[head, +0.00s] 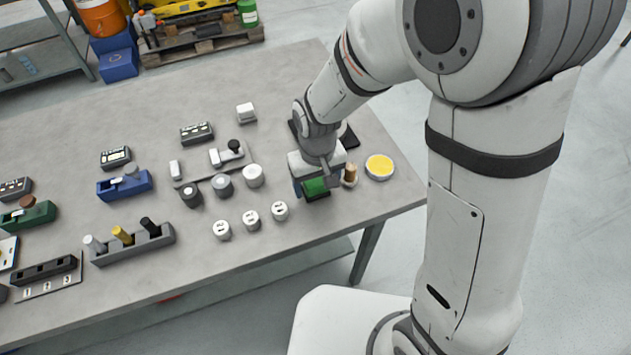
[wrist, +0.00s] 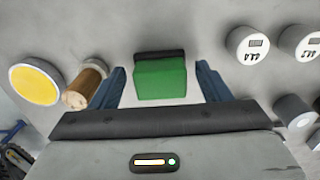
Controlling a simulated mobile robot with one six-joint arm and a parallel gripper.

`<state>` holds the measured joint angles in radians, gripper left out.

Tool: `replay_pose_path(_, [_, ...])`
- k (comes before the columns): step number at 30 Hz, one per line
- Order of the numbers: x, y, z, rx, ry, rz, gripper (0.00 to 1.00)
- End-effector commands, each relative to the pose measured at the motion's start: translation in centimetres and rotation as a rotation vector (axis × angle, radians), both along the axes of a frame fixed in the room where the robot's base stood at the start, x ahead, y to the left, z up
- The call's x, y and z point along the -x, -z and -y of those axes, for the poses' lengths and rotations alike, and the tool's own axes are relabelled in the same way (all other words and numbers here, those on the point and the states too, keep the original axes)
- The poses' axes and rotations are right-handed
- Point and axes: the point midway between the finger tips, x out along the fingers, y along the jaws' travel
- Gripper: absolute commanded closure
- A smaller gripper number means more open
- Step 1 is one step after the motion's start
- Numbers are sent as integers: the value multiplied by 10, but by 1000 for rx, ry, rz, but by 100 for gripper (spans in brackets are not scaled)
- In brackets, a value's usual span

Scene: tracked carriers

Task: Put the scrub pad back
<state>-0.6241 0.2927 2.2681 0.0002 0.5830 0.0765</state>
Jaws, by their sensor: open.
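The scrub pad is a green block (wrist: 160,80) that shows between my fingers in the wrist view, with a dark strip along its far edge. In the head view the green pad (head: 315,186) sits under my gripper (head: 314,190) near the table's front right edge. My gripper, also in the wrist view (wrist: 160,90), is open, with one blue finger on each side of the pad and a gap to each. A dark flat piece (head: 347,137) shows partly behind my wrist; most of it is hidden.
A yellow-topped round dish (head: 380,166) and a brown-and-white brush-like item (head: 350,175) stand close on the right. Several white labelled discs (head: 251,217) and grey cylinders (head: 222,185) lie to the left. The grey table (head: 300,245) is bare in front.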

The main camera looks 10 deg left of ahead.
Motion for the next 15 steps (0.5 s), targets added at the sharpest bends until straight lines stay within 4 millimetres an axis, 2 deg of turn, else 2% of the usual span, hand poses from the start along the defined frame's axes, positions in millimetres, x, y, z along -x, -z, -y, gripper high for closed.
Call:
replay_pose_path(9, [-1, -66, -1, -6, -1, 7, 30])
replay_pose_path(15, [-1, -101, -1, -3, -1, 5, 30])
